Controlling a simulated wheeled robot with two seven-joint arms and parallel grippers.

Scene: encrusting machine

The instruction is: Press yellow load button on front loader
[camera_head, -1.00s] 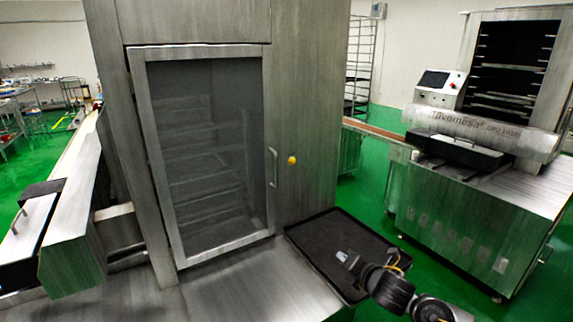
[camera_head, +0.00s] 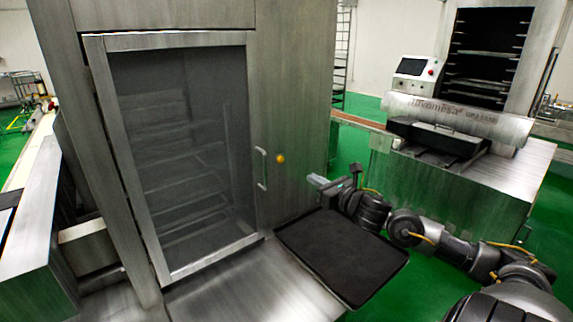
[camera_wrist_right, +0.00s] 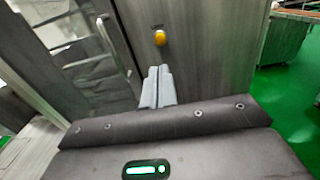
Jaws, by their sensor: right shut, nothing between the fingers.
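The yellow load button (camera_head: 281,158) is a small round knob on the steel front panel of the front loader (camera_head: 292,100), just right of the glass door's handle. It also shows in the right wrist view (camera_wrist_right: 160,38), below a small dark label. My right gripper (camera_head: 314,181) is to the right of and a little below the button in the head view, apart from it. In the right wrist view its fingertips (camera_wrist_right: 157,70) are together and empty, pointing toward the panel just below the button. My left gripper is not in view.
A black tray (camera_head: 385,285) sticks out in front of the loader, below my right arm. The glass door (camera_head: 180,150) with its vertical handle (camera_head: 262,169) is shut. Another steel machine (camera_head: 440,180) with a screen stands at the right across green floor.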

